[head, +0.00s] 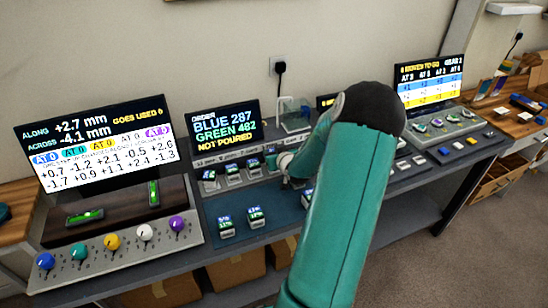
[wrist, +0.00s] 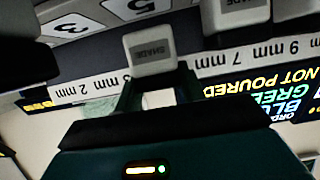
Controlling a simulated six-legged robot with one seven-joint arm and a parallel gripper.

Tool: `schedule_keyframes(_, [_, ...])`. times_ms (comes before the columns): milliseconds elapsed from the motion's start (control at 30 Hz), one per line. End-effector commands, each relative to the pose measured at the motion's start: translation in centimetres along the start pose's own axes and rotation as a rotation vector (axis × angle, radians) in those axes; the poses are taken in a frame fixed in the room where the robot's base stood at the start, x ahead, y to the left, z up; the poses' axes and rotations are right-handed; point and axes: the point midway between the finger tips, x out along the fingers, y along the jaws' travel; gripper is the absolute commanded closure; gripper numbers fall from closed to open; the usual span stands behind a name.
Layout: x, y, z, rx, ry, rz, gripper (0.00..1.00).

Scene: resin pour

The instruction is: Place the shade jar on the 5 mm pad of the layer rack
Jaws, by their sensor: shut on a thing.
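In the wrist view, which is upside down, a pale grey jar marked SHADE (wrist: 150,52) is between the fingers of my gripper (wrist: 157,80). My gripper is shut on it. In the head view my gripper (head: 288,163) is at the layer rack (head: 225,157), and the held jar is not clear there.
Several small jars stand near the rack; another SHADE jar (wrist: 235,14) shows beside the held one. The order screen (head: 225,125) stands behind the rack. A knob panel (head: 115,250) is at left, and a second screen (head: 430,82) at right. The blue mat (head: 265,205) has free room.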

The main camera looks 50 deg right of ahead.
Motion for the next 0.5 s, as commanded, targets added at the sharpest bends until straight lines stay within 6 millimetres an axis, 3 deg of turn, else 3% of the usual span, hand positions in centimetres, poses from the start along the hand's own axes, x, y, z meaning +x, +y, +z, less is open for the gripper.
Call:
schedule_keyframes(133, [0.7, 0.0, 2.0, 0.002, -0.003, 0.000, 0.85])
schedule_keyframes(500, [0.8, 0.0, 2.3, 0.001, -0.002, 0.000, 0.85])
